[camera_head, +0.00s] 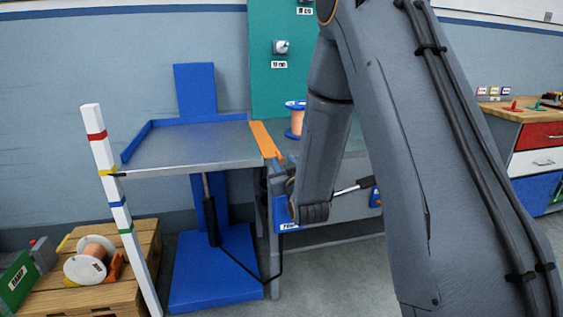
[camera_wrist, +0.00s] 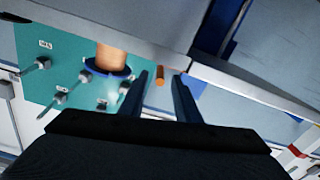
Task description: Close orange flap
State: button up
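The orange flap (camera_head: 265,140) shows in the head view as a narrow orange strip at the right edge of the grey lift table top (camera_head: 190,146). Its lower end runs behind my arm's wrist. In the wrist view, my gripper (camera_wrist: 162,80) has its two dark blue fingers apart. A small orange piece (camera_wrist: 160,75) appears between the fingertips, with gaps to both sides. I cannot tell whether it is part of the flap or how far beyond the tips it lies. In the head view my fingers are mostly hidden by my wrist.
A copper wire spool (camera_head: 296,118) stands by the teal panel (camera_head: 275,80); it also shows in the wrist view (camera_wrist: 110,58). A drawer cabinet (camera_head: 535,160) stands at right.

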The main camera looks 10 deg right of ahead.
jog(key=shift+w, duration=1.1)
grip_shut()
